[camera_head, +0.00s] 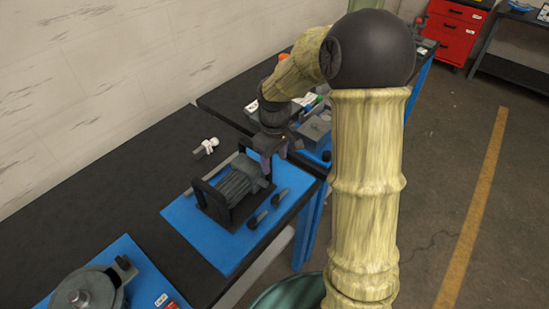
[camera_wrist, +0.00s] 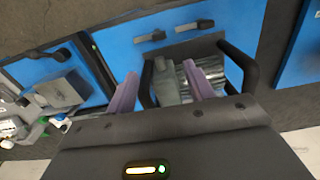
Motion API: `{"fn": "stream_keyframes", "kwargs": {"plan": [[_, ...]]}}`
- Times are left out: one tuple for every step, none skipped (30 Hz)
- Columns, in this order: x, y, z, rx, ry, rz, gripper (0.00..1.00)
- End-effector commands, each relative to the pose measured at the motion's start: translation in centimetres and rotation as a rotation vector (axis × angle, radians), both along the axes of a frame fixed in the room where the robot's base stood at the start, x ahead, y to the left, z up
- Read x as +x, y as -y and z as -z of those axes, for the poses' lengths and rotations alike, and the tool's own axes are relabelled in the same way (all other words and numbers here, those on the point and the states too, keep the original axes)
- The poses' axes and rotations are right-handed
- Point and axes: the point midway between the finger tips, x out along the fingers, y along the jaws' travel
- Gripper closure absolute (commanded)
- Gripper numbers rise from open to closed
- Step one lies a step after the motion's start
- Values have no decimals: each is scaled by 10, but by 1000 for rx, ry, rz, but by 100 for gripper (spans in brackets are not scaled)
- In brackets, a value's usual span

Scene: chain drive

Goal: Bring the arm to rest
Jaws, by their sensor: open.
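My arm rises at the right of the head view and bends over at a black elbow. My gripper (camera_head: 275,158) hangs over the back end of a grey ribbed motor unit (camera_head: 238,188) with black handles. In the wrist view my gripper (camera_wrist: 165,92) shows two purple fingers spread apart with nothing held between them. The motor unit (camera_wrist: 190,75) lies beyond the fingers there, apart from them as far as I can tell. It stands on a blue mat (camera_head: 190,228) on the dark bench.
Two dark tools (camera_head: 265,213) lie on the mat beside the motor. A round metal part (camera_head: 85,291) sits on another blue mat at the near left. A white-and-dark fitting (camera_head: 206,147) lies by the wall. A red cabinet (camera_head: 452,30) stands far right; the floor (camera_head: 450,130) there is open.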

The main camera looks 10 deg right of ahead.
Motion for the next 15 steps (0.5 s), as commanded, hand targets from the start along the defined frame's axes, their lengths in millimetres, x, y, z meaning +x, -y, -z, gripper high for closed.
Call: {"fn": "stream_keyframes", "kwargs": {"plan": [[0,0,0,0,0,0,47],[0,0,0,0,0,0,47],[0,0,0,0,0,0,47],[0,0,0,0,0,0,47],[0,0,0,0,0,0,47],[0,0,0,0,0,0,47],[0,0,0,0,0,0,47],[0,0,0,0,0,0,47],[0,0,0,0,0,0,47],[0,0,0,-1,1,1,47],[-1,0,0,-2,1,4,47],[-4,0,0,-2,4,11,47],[-6,0,-1,-3,8,21,47],[-9,0,-2,-4,13,33,47],[-16,0,-3,-6,21,54,47]]}}
